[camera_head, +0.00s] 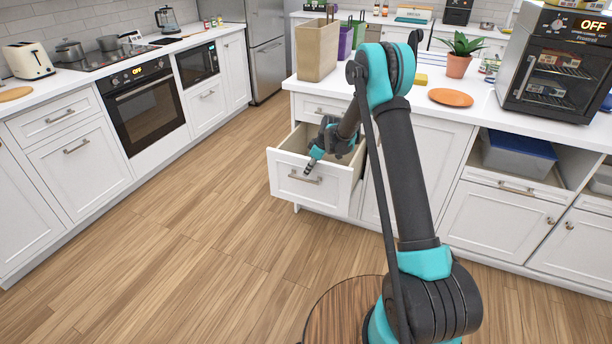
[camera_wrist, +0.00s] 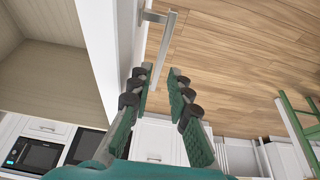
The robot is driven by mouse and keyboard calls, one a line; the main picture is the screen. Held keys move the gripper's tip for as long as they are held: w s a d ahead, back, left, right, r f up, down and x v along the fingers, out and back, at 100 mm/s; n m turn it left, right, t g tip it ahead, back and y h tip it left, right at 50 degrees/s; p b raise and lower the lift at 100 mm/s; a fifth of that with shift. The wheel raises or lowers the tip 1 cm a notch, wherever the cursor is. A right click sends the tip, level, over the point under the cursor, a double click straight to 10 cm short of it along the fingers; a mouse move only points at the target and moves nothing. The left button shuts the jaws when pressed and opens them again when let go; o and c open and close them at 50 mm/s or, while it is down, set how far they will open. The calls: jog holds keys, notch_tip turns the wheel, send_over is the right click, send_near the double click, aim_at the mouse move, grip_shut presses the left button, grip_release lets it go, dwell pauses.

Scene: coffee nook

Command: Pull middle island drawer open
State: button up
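The white island drawer (camera_head: 285,165) at the left end of the island stands pulled out, and its inside shows. A closed drawer front (camera_head: 310,107) is above it. The open drawer's metal handle (camera_head: 304,178) is on its front; the handle also shows in the wrist view (camera_wrist: 165,45). My gripper (camera_head: 309,167) reaches over the drawer to its handle. In the wrist view my gripper (camera_wrist: 160,80) has its two fingers apart, with the bar's end between them, closer to the left finger. I see a gap to the right finger; contact with the left one is unclear.
The wooden floor (camera_head: 180,250) in front of the drawer is clear. The island top holds a paper bag (camera_head: 316,50), a potted plant (camera_head: 460,55), an orange plate (camera_head: 450,97) and a black oven (camera_head: 555,70). Counters with a built-in oven (camera_head: 145,105) line the left.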

jog(key=v, duration=0.8)
jog(key=shift+r, duration=0.1)
jog(key=s+d+r+m+t+h, duration=0.1)
jog(key=s+d+r+m, duration=0.35)
jog(key=s+d, duration=0.4)
jog(key=s+d+r+m+t+h, duration=0.1)
jog(key=s+d+r+m, duration=0.3)
jog(key=s, duration=0.7)
jog(key=s+d+f+m+h, duration=0.1)
jog(key=s+d, duration=0.4)
jog(key=s, duration=0.5)
jog(key=s+d+m+h, duration=0.1)
jog(key=s+d+m, duration=0.3)
jog(key=s, duration=0.7)
jog(key=shift+s+d+f+t, duration=0.15)
jog(key=shift+d+f+t, duration=0.15)
jog(key=shift+d+f, duration=0.1)
jog(key=shift+m, duration=0.25)
